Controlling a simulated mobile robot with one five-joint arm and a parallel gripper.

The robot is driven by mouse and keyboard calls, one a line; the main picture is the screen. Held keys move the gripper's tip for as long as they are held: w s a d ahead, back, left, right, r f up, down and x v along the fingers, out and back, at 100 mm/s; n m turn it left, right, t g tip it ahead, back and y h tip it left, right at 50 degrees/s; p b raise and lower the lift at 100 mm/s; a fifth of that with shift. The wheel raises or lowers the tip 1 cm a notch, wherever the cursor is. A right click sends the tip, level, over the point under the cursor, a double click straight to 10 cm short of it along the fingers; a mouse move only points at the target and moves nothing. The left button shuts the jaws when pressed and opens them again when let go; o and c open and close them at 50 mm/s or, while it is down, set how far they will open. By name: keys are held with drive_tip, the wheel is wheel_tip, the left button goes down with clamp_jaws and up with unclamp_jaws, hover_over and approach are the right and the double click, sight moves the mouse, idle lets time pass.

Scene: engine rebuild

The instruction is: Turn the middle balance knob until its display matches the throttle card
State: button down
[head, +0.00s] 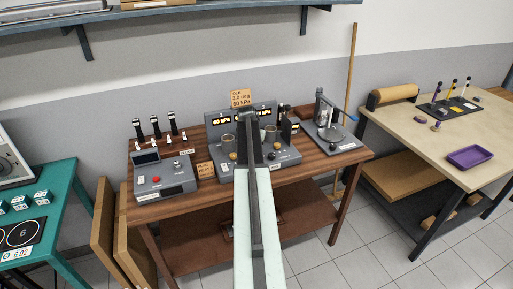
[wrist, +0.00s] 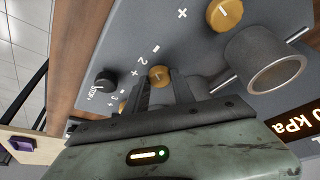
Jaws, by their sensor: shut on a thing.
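The grey balance unit (head: 286,160) stands on the wooden bench, with lit displays (head: 222,121) along its raised back. The orange throttle card (head: 241,98) stands above that back; its lines seem to include 1.0 deg and 60 kPa. My arm covers the unit's middle in the head view. In the wrist view my gripper (wrist: 161,88) is shut on the brass middle balance knob (wrist: 160,74), beside a printed 2. The fingers hide part of the knob. One display (wrist: 297,122) ends in 0 kPa; its other digits are cut off.
Another brass knob (wrist: 226,14) and a grey cylinder (wrist: 265,62) sit close to my fingers. A black STOP knob (wrist: 105,83) is on the other side. A grey switch box (head: 165,182) stands left of the unit, a lever press (head: 330,126) right.

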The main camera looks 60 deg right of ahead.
drive_tip(key=shift+s, duration=0.15)
idle(0.3)
drive_tip(key=c, duration=1.1)
unclamp_jaws()
drive_tip(key=shift+o, duration=0.2)
drive_tip(key=shift+r, duration=0.15)
drive_tip(key=p+v, duration=0.7)
drive_tip(key=shift+a+r, duration=0.2)
